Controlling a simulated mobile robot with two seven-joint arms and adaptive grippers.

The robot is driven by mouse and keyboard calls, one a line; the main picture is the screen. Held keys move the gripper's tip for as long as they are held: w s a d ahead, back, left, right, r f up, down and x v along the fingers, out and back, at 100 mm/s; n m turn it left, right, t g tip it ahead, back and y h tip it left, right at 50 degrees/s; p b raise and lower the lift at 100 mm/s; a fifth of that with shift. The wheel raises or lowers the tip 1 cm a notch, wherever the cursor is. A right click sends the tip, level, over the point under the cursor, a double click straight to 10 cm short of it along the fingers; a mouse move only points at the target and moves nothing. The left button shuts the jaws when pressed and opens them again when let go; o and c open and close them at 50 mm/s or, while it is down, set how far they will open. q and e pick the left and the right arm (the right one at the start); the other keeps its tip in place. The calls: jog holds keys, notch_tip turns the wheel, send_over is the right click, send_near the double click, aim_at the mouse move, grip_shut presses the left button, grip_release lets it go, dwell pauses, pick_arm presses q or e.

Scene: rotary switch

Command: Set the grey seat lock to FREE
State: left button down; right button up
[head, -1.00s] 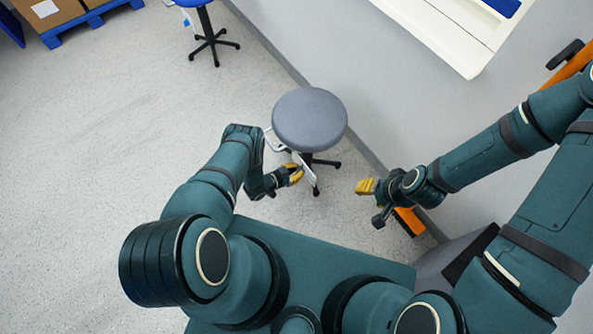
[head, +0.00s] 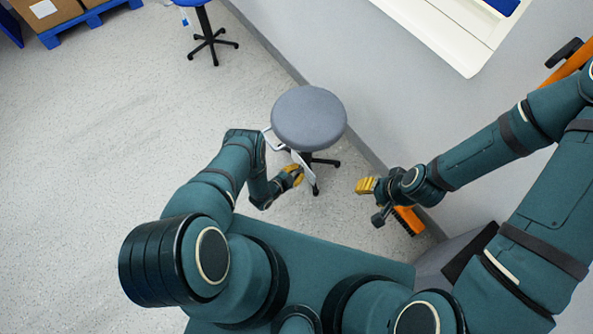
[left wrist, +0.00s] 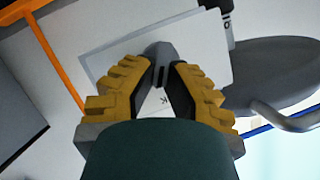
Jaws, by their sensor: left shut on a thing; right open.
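The grey stool (head: 309,119) stands near the wall in the head view, with a white plate (head: 303,168) hanging under its seat edge. My left gripper (head: 294,175) is at this plate. In the left wrist view its yellow fingers (left wrist: 163,77) are shut on the grey seat lock knob (left wrist: 161,56), in front of the white plate (left wrist: 115,60). A letter like K shows on the plate between the fingers; other markings are hidden, so I cannot read the knob's setting. My right gripper (head: 366,186) is open and empty, to the right of the stool.
The stool's white bent bar (head: 271,140) sticks out on its left, near my left forearm. An orange brush (head: 409,220) is below my right gripper. A blue stool (head: 205,30) stands further back.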

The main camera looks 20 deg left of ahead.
pick_arm(q)
jog(key=shift+d+m, duration=0.1)
jog(key=shift+m, duration=0.3)
jog(key=shift+t+y, duration=0.3)
jog(key=shift+t, duration=0.1)
jog(key=c, duration=1)
grip_release()
notch_tip(320, 180, up, 10)
